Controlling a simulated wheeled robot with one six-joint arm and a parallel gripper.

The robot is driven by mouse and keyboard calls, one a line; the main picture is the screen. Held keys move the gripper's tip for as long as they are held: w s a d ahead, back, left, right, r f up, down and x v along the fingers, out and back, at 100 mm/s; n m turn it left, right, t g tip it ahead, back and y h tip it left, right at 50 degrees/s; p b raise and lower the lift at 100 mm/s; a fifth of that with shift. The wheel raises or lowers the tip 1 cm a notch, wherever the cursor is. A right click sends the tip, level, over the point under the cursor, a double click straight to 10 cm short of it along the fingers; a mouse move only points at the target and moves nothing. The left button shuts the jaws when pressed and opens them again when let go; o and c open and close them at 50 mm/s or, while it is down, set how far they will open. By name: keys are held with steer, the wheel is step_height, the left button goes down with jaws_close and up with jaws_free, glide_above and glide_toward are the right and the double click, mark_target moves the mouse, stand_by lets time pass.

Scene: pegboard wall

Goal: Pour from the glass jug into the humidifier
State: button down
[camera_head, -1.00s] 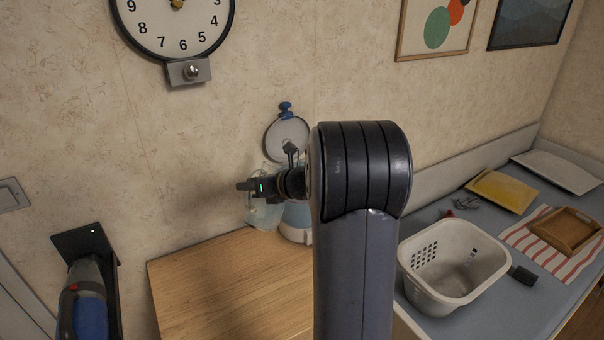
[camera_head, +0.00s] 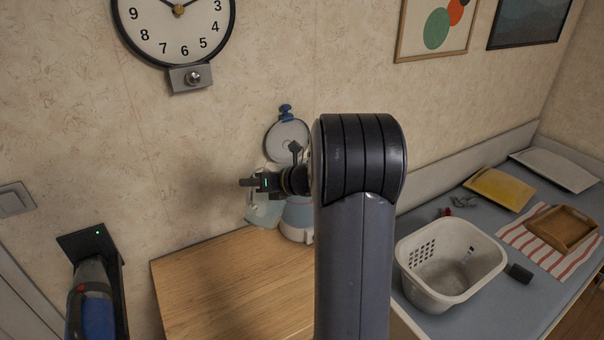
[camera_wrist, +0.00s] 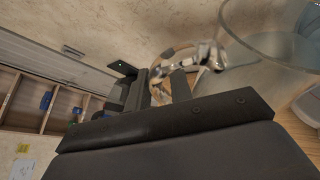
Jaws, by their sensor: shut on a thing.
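The clear glass jug (camera_head: 264,211) is at my gripper (camera_head: 256,184), in front of the wall and above the far end of the wooden table top. My gripper is shut on it. The jug looks tilted, and part of it is hidden behind the gripper. Its clear glass also shows at the upper right of the wrist view (camera_wrist: 268,28). The humidifier (camera_head: 298,216), white and pale blue, stands just right of the jug, partly hidden by my arm. Its round lid (camera_head: 287,141) with a blue knob stands raised behind. I cannot see any liquid flowing.
The wooden table top (camera_head: 235,285) is bare in front. A wall clock (camera_head: 173,28) hangs above left. A handheld vacuum (camera_head: 92,305) hangs at the lower left. A white basket (camera_head: 450,262) and a wooden tray (camera_head: 561,228) are on the bench at right.

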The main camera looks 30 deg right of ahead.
steer(key=shift+w+d+r+p, duration=0.1)
steer(key=shift+r+p, duration=0.25)
steer(key=shift+r, duration=0.1)
steer(key=shift+d+r+m+y+p, duration=0.2)
steer(key=shift+r+m+y+p, duration=0.15)
steer(key=shift+p, duration=0.5)
steer(key=shift+w+r+p, duration=0.1)
steer(key=shift+r+p, duration=0.1)
steer(key=shift+p, duration=0.1)
steer(key=shift+d+r+m+p, duration=0.15)
steer(key=shift+r+m+p, duration=0.15)
steer(key=shift+p, duration=0.35)
steer(key=shift+w+d+r+m+y+p, duration=0.1)
steer(key=shift+d+r+m+y+p, duration=0.25)
steer(key=shift+p, duration=0.65)
steer(key=shift+w+d+r+m+y, duration=0.2)
steer(key=shift+d+r+m, duration=0.2)
steer(key=shift+r, duration=0.25)
steer(key=shift+w+d+r+m+y, duration=0.1)
steer(key=shift+d+r+m+y, duration=0.25)
steer(key=shift+r, duration=0.3)
stand_by(3.5)
